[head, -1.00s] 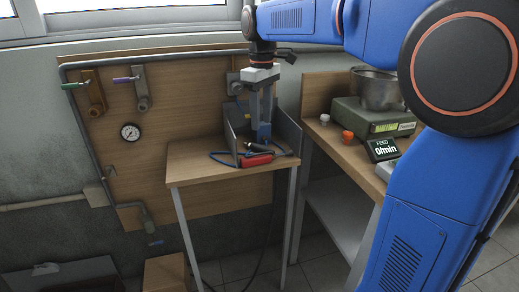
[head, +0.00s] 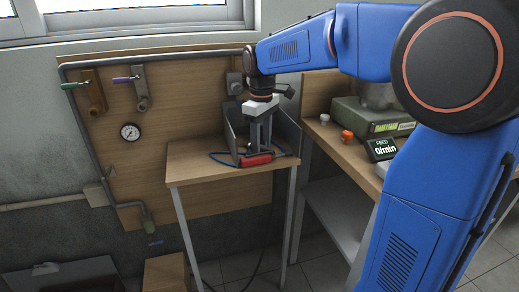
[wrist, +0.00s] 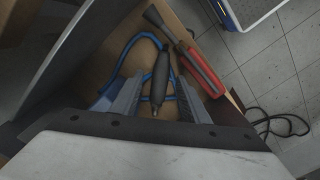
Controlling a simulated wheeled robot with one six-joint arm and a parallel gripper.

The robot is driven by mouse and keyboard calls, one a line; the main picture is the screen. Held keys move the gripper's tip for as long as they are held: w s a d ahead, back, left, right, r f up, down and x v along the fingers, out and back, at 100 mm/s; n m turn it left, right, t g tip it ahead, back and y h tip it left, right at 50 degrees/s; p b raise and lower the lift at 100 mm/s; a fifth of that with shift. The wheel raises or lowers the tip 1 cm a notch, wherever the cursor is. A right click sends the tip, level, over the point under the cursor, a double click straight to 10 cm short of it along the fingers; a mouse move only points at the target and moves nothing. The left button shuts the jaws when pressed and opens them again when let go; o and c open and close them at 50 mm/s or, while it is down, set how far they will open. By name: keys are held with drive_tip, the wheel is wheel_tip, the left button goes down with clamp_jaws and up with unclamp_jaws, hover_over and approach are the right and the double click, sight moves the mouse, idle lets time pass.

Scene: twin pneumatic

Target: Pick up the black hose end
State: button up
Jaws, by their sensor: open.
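The black hose end (wrist: 160,82) lies on the small wooden table (wrist: 135,62), with a blue hose (wrist: 130,43) looping beside it. In the wrist view it runs lengthwise between the two fingers of my gripper (wrist: 156,90), with a gap on both sides. My gripper (head: 260,148) is open and points down, low over the table. In the head view the fingers hide the hose end; the blue hose (head: 222,161) shows at the left.
A red-handled tool (wrist: 203,72) lies close to the right finger; it also shows at the table's front (head: 257,160). A grey upright panel (wrist: 68,50) stands close on the left. A bench with a scale (head: 372,118) stands at the right.

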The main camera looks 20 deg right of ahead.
clamp_jaws()
drive_tip(key=shift+r, duration=0.1)
